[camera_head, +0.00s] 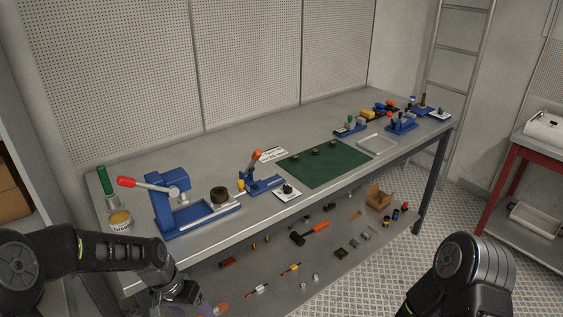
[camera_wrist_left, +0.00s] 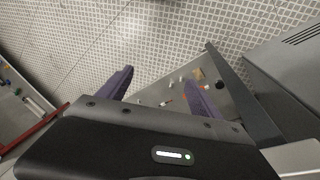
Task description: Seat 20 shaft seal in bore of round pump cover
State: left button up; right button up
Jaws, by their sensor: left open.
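A dark brown ring-like part (camera_head: 219,193) sits by the blue lever press (camera_head: 172,205) at left. A small dark part (camera_head: 287,188) stands on a white square plate. I cannot tell which is the shaft seal or the round pump cover. My left gripper (camera_head: 205,309) is low at the bottom edge, in front of the bench and away from these parts. Its purple fingers (camera_wrist_left: 160,80) are apart and empty in the left wrist view. My right gripper is out of view.
A blue clamp stand (camera_head: 262,184), a tin (camera_head: 120,221) and a green-handled tool (camera_head: 103,180) stand on the bench. A clear tray (camera_head: 377,144) and blue tool holders (camera_head: 402,125) are at right. Loose tools and a cardboard box (camera_head: 378,197) lie on the lower shelf.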

pick_arm(q)
jog(key=s+d+f+n, duration=0.1)
jog(key=s+d+f, duration=0.3)
jog(key=s, duration=0.3)
jog(key=s+d+f+n+h, duration=0.1)
jog(key=s+d+f+n, duration=0.1)
jog(key=s+d+f, duration=0.3)
jog(key=s+d+f+n, duration=0.1)
jog(key=s+d+f, duration=0.3)
jog(key=s+f, duration=0.3)
jog(key=s, duration=0.3)
jog(key=shift+d+f+h, duration=0.2)
jog(key=shift+d+h, duration=0.1)
jog(key=shift+d, duration=0.05)
jog(key=shift+c, duration=0.3)
